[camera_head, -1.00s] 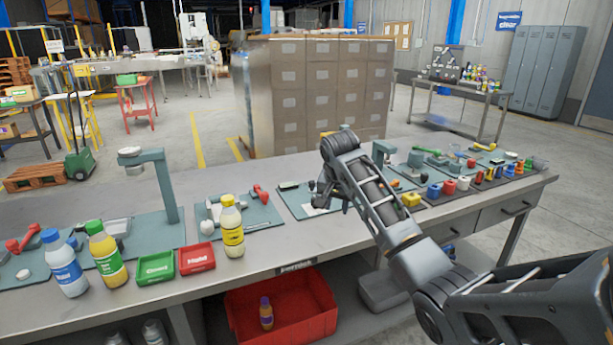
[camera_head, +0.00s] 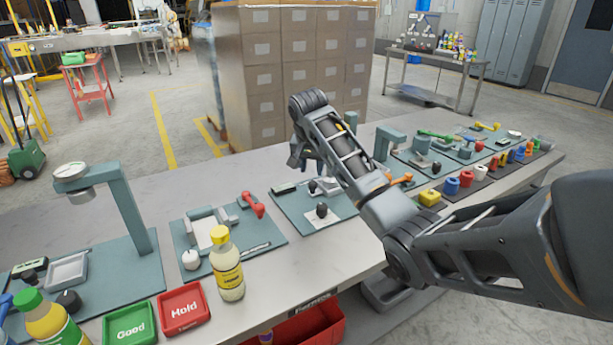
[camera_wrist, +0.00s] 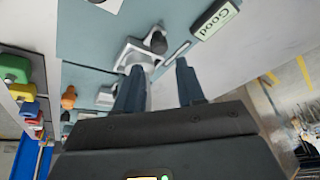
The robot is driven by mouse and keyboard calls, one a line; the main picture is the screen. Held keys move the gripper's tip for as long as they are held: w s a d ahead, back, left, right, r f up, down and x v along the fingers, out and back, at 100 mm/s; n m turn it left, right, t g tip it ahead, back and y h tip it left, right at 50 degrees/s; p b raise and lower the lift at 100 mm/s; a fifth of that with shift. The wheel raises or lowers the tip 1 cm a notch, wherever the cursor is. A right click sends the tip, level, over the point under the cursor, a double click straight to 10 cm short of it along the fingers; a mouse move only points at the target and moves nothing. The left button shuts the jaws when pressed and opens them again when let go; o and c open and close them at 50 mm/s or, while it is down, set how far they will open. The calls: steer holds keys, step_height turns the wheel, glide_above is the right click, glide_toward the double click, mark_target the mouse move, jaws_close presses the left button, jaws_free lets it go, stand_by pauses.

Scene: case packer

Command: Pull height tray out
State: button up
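No part in view is labelled as the height tray, so I cannot tell for sure which one it is. A teal mat (camera_head: 288,207) in the bench's middle bears a small pale grey fixture (camera_head: 326,187) and a black knob (camera_head: 322,211). In the wrist view the pale fixture (camera_wrist: 135,52) and black knob (camera_wrist: 156,41) lie beyond the fingertips. My gripper (camera_wrist: 158,80) is open with nothing seen between its fingers. In the head view it is above the back of this mat, partly hidden by my arm. A small grey tray (camera_head: 68,270) sits under a column gauge (camera_head: 125,205) at left.
A yellow-labelled bottle (camera_head: 228,265), a red Hold tray (camera_head: 184,311) and a green Good tray (camera_head: 130,325) stand along the front edge. Coloured parts (camera_head: 466,179) line the right side. Stacked cartons (camera_head: 290,75) stand behind the bench.

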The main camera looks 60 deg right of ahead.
mark_target(313, 182)
steer(key=x, duration=0.7)
steer(key=shift+f, duration=0.1)
steer(key=shift+c, duration=0.5)
jaws_close()
